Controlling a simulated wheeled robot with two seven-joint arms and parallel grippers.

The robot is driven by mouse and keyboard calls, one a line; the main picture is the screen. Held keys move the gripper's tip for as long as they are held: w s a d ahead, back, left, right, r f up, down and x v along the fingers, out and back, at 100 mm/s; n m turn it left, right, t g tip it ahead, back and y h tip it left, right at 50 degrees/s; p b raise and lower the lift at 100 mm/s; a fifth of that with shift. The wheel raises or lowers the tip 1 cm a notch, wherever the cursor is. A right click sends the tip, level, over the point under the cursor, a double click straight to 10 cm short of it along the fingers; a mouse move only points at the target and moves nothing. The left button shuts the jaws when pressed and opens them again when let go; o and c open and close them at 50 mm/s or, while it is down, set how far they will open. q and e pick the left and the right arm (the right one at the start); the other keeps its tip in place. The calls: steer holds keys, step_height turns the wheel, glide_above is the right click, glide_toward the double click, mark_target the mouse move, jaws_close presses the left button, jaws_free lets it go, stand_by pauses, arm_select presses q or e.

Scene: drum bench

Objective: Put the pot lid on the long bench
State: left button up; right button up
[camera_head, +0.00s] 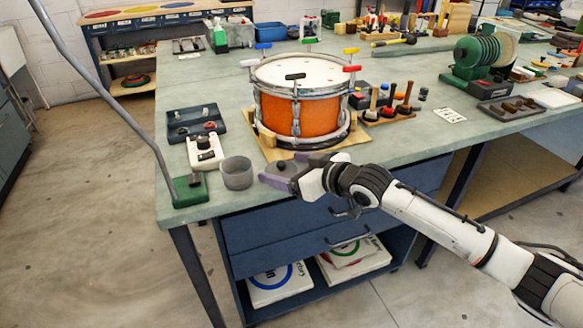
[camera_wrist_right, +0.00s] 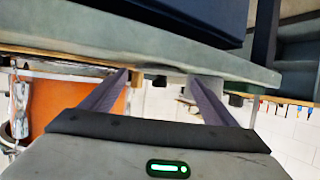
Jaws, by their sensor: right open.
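The long bench (camera_head: 375,155) has a grey-green top and blue drawers below. It also shows in the right wrist view (camera_wrist_right: 230,60). My right gripper (camera_head: 270,175) has purple-grey fingers and is over the bench's front edge, just right of a grey round cup (camera_head: 237,173). In the right wrist view its fingers (camera_wrist_right: 160,85) are wide apart. A small dark knob-like thing (camera_head: 281,165) shows between the fingers; I cannot tell whether it belongs to the pot lid or is held. I make out no lid for certain. My left gripper is out of view.
An orange drum (camera_head: 313,116) stands on a wooden board behind my right gripper. A white device (camera_head: 205,152), a dark blue tray (camera_head: 190,130) and a lamp foot (camera_head: 190,190) are at the left end. The far and right parts hold many tools.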

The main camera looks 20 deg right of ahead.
steer(key=shift+r, duration=0.4)
steer(key=v, duration=1.1)
steer(key=s+a+f+m+g, duration=0.1)
steer(key=s+a+f, duration=0.1)
steer(key=s+f, duration=0.5)
steer(key=s+a+f+m, duration=0.1)
steer(key=s+a+f, duration=0.2)
steer(key=f, duration=0.7)
steer(key=s+a+f+g+h, duration=0.1)
steer(key=s+f+g+h, duration=0.1)
steer(key=s+f, duration=1.1)
steer(key=s, duration=0.2)
steer(key=shift+s+a+f+m+g+h, duration=0.3)
steer(key=shift+s+a+m+h, duration=0.1)
steer(key=shift+c, duration=0.5)
